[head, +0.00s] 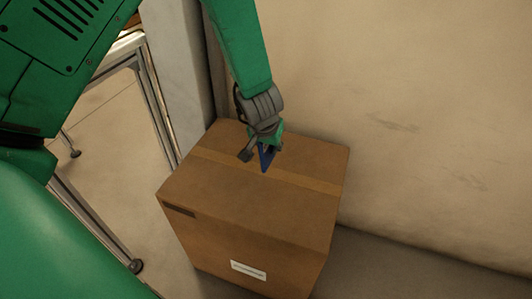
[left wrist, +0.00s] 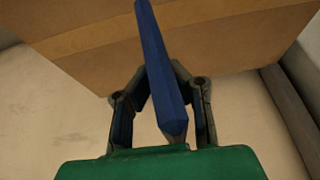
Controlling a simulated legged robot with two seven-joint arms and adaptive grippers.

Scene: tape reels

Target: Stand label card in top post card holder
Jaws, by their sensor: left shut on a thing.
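My left gripper (head: 257,156) is over the top of a cardboard box and shut on a dark blue, flat-sided bar (head: 267,158). I cannot tell whether this bar is the label card seen edge-on. I cannot make out a post or card holder in either view. My right gripper is not in view.
The brown cardboard box (head: 235,205) has a tape strip across its top and a white label (head: 248,270) on its front. It stands near a pale wall (head: 420,120). A metal-framed table (head: 150,100) stands at the left, beside a pale post (head: 178,70).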

